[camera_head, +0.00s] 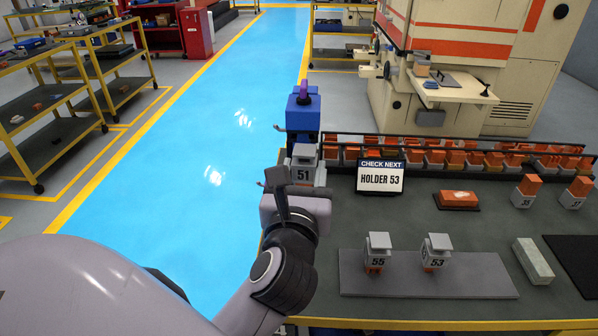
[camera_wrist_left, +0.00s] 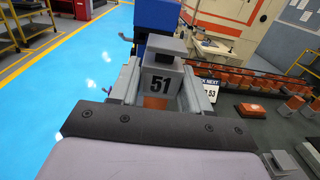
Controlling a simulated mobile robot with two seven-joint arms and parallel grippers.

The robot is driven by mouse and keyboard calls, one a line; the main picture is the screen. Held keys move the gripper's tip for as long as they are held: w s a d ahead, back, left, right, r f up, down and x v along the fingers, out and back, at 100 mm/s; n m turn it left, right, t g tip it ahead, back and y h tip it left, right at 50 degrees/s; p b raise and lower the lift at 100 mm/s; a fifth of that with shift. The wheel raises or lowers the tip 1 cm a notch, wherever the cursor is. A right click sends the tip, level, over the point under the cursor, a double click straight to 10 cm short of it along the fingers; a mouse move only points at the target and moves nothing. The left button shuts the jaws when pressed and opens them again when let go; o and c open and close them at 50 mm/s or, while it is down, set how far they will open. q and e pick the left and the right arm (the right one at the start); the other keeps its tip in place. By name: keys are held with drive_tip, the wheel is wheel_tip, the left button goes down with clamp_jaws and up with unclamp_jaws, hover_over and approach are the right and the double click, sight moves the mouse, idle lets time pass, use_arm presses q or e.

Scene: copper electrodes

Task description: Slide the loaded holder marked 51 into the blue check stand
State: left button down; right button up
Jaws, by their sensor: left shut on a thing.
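The holder marked 51 (camera_head: 303,172) is a grey block with a dark number on its front. It also shows in the left wrist view (camera_wrist_left: 160,80), with a patch of orange copper below the number. My left gripper (camera_head: 297,186) is shut on it, with a finger on either side in the left wrist view (camera_wrist_left: 160,92). The blue check stand (camera_head: 303,110) stands directly behind the holder, at the left end of the bench, with a purple part on top. Its blue body is also behind the holder in the wrist view (camera_wrist_left: 157,16). I cannot tell whether holder and stand touch. My right gripper is out of view.
A sign (camera_head: 380,177) reads "CHECK NEXT HOLDER 53". Holders 55 (camera_head: 377,251) and 53 (camera_head: 436,251) stand on a grey plate (camera_head: 480,285). A rack (camera_head: 345,140) with several orange-topped pieces runs along the back. An orange block (camera_head: 458,198) lies on a dark pad.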

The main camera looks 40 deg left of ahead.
sight(300, 166)
use_arm(q)
drive_tip(key=shift+s+a+r+n+g+y, duration=0.3)
drive_tip(key=shift+r+n+y, duration=0.1)
drive_tip(key=shift+r+y, duration=0.15)
drive_tip(key=shift+w+a+f+b, duration=0.25)
drive_tip(key=shift+w+a+f, duration=0.2)
drive_tip(key=shift+w, duration=0.2)
drive_tip(key=shift+w+a+f+b, duration=0.2)
drive_tip(key=shift+w+a+f, duration=0.1)
drive_tip(key=shift+w+f, duration=0.35)
drive_tip(key=shift+w+a+f+b, duration=0.25)
drive_tip(key=shift+w+a+f, duration=0.15)
drive_tip(key=shift+w, duration=0.3)
drive_tip(key=shift+w+a, duration=0.1)
drive_tip(key=shift+p+x, duration=0.65)
drive_tip(key=shift+x, duration=2.2)
drive_tip(key=shift+f, duration=0.15)
